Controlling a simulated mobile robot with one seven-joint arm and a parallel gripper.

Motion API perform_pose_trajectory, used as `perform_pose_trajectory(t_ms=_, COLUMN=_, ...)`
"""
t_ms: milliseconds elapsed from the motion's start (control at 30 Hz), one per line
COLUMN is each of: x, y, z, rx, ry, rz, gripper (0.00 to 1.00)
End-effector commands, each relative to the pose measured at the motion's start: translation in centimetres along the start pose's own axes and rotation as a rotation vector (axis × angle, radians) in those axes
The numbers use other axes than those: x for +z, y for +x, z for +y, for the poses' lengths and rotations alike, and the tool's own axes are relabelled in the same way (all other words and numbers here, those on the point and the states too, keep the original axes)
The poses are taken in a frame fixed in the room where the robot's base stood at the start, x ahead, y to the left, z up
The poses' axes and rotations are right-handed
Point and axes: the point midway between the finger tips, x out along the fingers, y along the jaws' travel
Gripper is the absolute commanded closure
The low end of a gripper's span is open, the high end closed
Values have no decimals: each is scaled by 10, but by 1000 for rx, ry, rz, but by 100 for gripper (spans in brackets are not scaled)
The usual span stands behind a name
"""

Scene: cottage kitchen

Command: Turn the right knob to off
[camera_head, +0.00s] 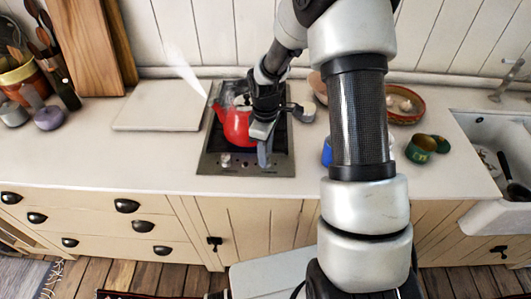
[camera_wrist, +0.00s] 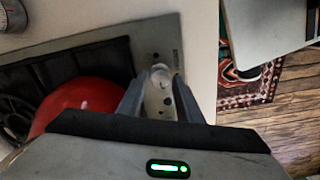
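The cooktop (camera_head: 215,160) is set in the white counter, with its control strip along the front edge. A red kettle (camera_head: 237,126) stands on it, with white steam at its spout; its red side also shows in the wrist view (camera_wrist: 85,98). My gripper (camera_head: 264,157) points down over the front right part of the cooktop, right of the kettle. In the wrist view my gripper (camera_wrist: 158,88) has its two fingers apart. My gripper hides the right knob in the head view.
A pale board (camera_head: 160,106) lies left of the cooktop. A blue item (camera_head: 327,152) is partly behind my arm. A patterned rug (camera_wrist: 248,88) lies on the floor.

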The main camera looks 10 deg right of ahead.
Motion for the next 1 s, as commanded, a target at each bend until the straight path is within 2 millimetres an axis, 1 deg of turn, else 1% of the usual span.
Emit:
perform_pose_trajectory(t_ms=33, x=0, y=4, z=0, rx=-1, ry=0, rz=-1, gripper=68)
perform_pose_trajectory(t_ms=133, x=0, y=10, z=0, rx=0, ry=-1, rz=0, gripper=68)
perform_pose_trajectory(t_ms=400, x=0, y=11, z=0, rx=1, ry=0, rz=1, gripper=68)
perform_pose_trajectory(t_ms=433, x=0, y=11, z=0, rx=1, ry=0, rz=1, gripper=69)
perform_pose_trajectory(t_ms=467, x=0, y=11, z=0, rx=1, ry=0, rz=1, gripper=74)
perform_pose_trajectory(t_ms=600, x=0, y=11, z=0, rx=1, ry=0, rz=1, gripper=98)
perform_pose_trajectory(t_ms=833, x=0, y=11, z=0, rx=1, ry=14, rz=1, gripper=98)
perform_pose_trajectory(t_ms=1000, x=-1, y=12, z=0, rx=1, ry=72, rz=1, gripper=98)
